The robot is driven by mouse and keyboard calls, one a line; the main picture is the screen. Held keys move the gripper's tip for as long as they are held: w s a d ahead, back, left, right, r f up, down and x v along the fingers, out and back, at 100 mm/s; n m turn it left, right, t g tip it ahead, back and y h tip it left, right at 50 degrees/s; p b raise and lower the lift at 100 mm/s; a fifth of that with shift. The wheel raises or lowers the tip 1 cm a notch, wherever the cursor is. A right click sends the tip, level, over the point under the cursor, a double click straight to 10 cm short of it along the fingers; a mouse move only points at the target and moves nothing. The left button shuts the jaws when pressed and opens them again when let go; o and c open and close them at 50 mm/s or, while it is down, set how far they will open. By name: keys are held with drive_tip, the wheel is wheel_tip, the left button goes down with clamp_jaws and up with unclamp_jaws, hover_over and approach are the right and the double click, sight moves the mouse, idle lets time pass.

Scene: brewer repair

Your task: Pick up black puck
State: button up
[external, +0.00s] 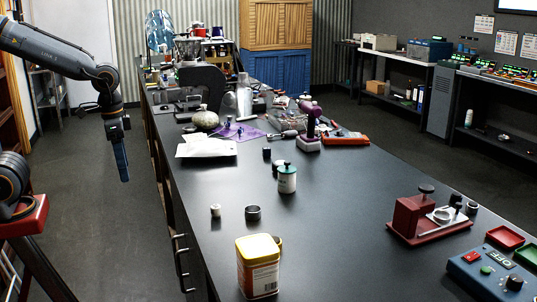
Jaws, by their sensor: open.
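My gripper (123,177) hangs pointing down at the left, over the floor and left of the long black table (345,215). It is open and nothing shows in it. It is well apart from everything on the table. A short, round, dark piece (253,213) with a greyish rim sits on the table near its left side; it may be the black puck, but I cannot tell for sure. A small black block-like piece (267,153) stands farther back. A small dark cylinder (472,208) stands by the red press at the right.
A small pale cylinder (215,211), a white-and-teal jar (287,180) and a yellow-topped tin (258,268) stand near the dark piece. The red press (408,215) and blue control box (488,278) are at the right. Tools crowd the far end; the table's middle right is clear.

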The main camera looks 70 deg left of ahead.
drive_tip(key=w+a+r+t, duration=0.1)
drive_tip(key=w, duration=0.8)
drive_tip(key=w+a+r, duration=0.1)
drive_tip(key=w+r, duration=0.1)
drive_tip(key=w, duration=0.6)
drive_tip(key=m+t+h, duration=0.1)
drive_tip(key=m+t, duration=0.1)
drive_tip(key=t, duration=0.3)
hover_over(279, 163)
drive_tip(key=s+a, duration=0.1)
drive_tip(key=s, duration=0.3)
wheel_tip(279, 163, down, 10)
drive_tip(key=shift+r+p, duration=0.25)
drive_tip(key=shift+p, duration=0.05)
drive_tip(key=shift+p+x, duration=1.2)
drive_tip(key=shift+x, duration=2.15)
drive_tip(key=shift+d, duration=0.1)
drive_tip(key=c, duration=1.3)
drive_tip(key=shift+c, duration=0.2)
